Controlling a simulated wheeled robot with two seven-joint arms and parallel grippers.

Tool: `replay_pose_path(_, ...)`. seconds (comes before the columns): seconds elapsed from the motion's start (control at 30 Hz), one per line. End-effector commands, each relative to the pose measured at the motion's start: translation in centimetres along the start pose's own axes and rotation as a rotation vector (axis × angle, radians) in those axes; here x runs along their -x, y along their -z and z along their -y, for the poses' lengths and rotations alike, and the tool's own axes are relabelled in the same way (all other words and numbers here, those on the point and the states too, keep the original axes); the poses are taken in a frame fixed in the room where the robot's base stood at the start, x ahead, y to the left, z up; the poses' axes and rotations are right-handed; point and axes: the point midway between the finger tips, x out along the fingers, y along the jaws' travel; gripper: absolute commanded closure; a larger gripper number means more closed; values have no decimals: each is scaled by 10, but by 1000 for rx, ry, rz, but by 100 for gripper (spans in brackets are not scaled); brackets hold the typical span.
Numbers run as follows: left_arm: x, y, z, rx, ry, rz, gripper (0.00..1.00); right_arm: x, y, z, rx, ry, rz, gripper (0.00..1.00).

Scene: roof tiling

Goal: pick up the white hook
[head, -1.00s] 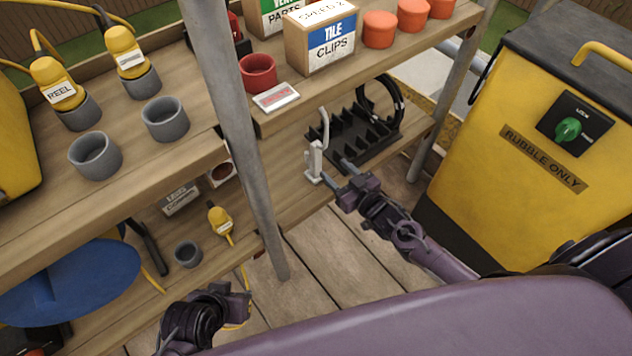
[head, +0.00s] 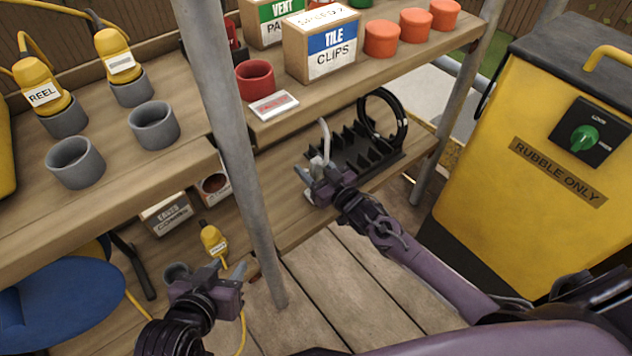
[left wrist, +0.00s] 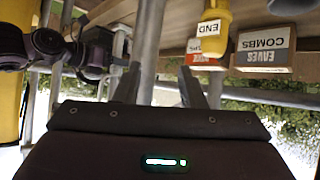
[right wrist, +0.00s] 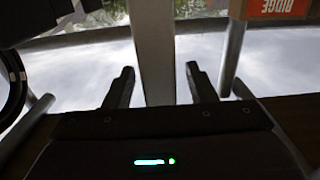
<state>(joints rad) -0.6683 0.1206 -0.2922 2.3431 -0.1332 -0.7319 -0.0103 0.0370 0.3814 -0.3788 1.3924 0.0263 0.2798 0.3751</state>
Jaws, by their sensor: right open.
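The white hook (head: 325,138) stands upright on the lower shelf, at the left end of the black spiked rack. Its slim curved top shows in the head view; its lower body is partly hidden by my right gripper. My right gripper (head: 314,177) is open at the hook's lower body, with fingertips close around it. In the right wrist view a pale upright bar (right wrist: 152,50) stands beyond and between the open fingers; I cannot tell whether they touch it. My left gripper (head: 240,271) is open and empty, low in front of the shelving near the grey post.
The black rack (head: 352,153) and a black coil (head: 399,118) lie right beside the hook. The upper shelf with the tile clips box (head: 322,52) overhangs behind. A grey post (head: 237,150) stands to the left, and a yellow rubble bin (head: 490,190) to the right.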

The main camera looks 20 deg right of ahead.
Motion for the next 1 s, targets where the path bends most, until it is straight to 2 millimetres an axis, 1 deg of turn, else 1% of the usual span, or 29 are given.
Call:
replay_pose_path(0.03,-1,6,1,-1,1,-29,64,-3,-1,0,0,0,0,49)
replay_pose_path(0.13,0,15,1,-2,3,-64,64,-6,-1,0,0,0,0,49)
replay_pose_path(0.4,0,18,2,-3,3,-76,64,-7,0,0,0,0,1,49)
replay_pose_path(0.47,0,18,2,-3,3,-76,64,-7,0,0,0,0,1,56)
replay_pose_path(0.8,0,18,2,-3,4,-76,64,-7,0,0,0,0,1,100)
replay_pose_path(1.0,0,18,2,-3,4,-76,64,-7,0,0,0,0,-1,100)
